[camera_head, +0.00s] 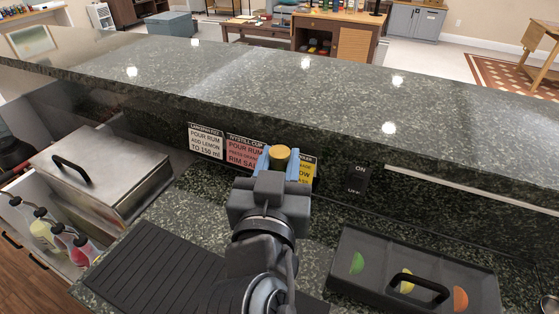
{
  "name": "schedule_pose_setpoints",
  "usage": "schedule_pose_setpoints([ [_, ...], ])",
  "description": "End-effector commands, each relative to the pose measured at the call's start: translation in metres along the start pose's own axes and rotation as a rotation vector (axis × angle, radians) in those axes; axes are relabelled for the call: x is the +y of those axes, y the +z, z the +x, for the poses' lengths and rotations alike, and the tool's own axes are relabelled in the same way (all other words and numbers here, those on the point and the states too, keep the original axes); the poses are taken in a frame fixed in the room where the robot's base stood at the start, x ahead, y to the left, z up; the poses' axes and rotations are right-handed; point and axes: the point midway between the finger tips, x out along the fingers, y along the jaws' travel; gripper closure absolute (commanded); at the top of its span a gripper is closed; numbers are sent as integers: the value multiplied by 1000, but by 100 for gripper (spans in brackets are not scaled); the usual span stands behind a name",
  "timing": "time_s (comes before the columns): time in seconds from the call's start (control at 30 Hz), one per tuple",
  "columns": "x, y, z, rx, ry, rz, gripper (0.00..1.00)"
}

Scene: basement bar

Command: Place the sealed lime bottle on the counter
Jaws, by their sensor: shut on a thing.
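My gripper (279,164) is in the middle of the view, in front of the upright face below the raised bar top. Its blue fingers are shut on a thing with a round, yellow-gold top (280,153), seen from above. The gripper hides most of this thing, so I cannot tell for sure that it is the lime bottle or whether it touches a surface. The dark green granite counter has a raised bar top (230,78) behind the gripper and a lower worktop (316,232) beneath it.
Recipe cards (206,141) stand behind the gripper. A black ribbed mat (150,262) lies left of my arm, and a dark fruit caddy (375,249) stands right. A steel lidded box (100,175) and several spouted bottles (44,230) are at left. The bar top is clear.

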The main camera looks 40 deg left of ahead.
Motion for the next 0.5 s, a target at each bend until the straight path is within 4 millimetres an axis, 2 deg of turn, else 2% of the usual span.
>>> schedule_pose_setpoints([
  [0.03,0,2,0,3,0,1,100],
  [0.07,0,3,0,0,0,0,68],
  [0.1,0,2,0,0,0,0,64],
  [0.3,0,2,0,0,0,0,45],
  [0.5,0,2,0,-1,0,0,43],
])
